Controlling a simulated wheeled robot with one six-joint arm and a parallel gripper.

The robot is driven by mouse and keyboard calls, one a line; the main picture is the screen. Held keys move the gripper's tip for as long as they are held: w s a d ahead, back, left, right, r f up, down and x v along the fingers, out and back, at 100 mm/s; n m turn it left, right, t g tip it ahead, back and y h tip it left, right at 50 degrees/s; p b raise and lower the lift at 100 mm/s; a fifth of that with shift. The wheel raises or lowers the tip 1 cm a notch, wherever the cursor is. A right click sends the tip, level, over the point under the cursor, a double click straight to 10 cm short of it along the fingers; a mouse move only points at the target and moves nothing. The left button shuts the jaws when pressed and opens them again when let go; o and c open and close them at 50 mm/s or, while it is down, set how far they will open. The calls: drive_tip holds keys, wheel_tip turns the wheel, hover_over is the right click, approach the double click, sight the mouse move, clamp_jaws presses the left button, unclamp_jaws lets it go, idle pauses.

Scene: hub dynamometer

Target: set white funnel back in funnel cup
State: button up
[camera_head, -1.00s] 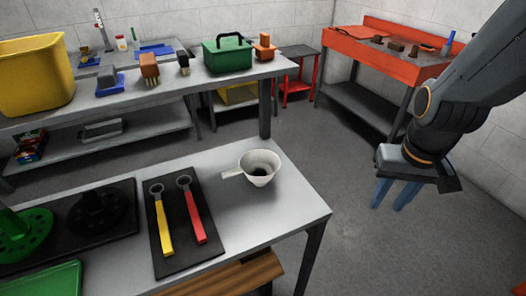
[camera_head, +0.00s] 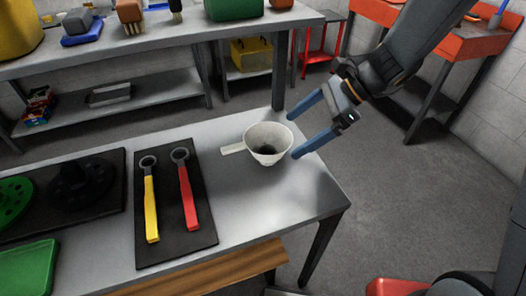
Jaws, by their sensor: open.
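The white funnel (camera_head: 268,140) stands upright near the right end of the grey table (camera_head: 240,213), with its handle pointing left. Its dark inside shows from above. Whether a funnel cup is under it cannot be told; no separate cup shows. My gripper (camera_head: 291,136) is open, with two blue fingers pointing left and down. The fingertips are close to the funnel's right side, one behind its far rim and one by its near right side. Nothing is between the fingers except perhaps the funnel's edge; contact cannot be told.
A dark mat (camera_head: 175,235) holds a yellow wrench (camera_head: 150,205) and a red wrench (camera_head: 188,200) left of the funnel. A green tray (camera_head: 28,268) and a green disc (camera_head: 14,200) are farther left. A back bench (camera_head: 250,38) stands behind. The table around the funnel is clear.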

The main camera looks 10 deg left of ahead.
approach(260, 151)
drive_tip(key=f, duration=0.1)
drive_tip(key=a+f, duration=0.1)
drive_tip(key=f, duration=0.1)
drive_tip(key=shift+w+a+m+p, duration=0.1)
drive_tip(key=shift+a+m+p, duration=0.2)
drive_tip(key=shift+p, duration=0.1)
drive_tip(key=shift+p+x, duration=0.75)
drive_tip(key=shift+x, duration=2.3)
drive_tip(key=shift+a+r, duration=0.15)
drive_tip(key=shift+a, duration=0.05)
drive_tip(key=shift+c, duration=0.4)
drive_tip(key=c, duration=0.7)
drive_tip(key=shift+c, duration=0.2)
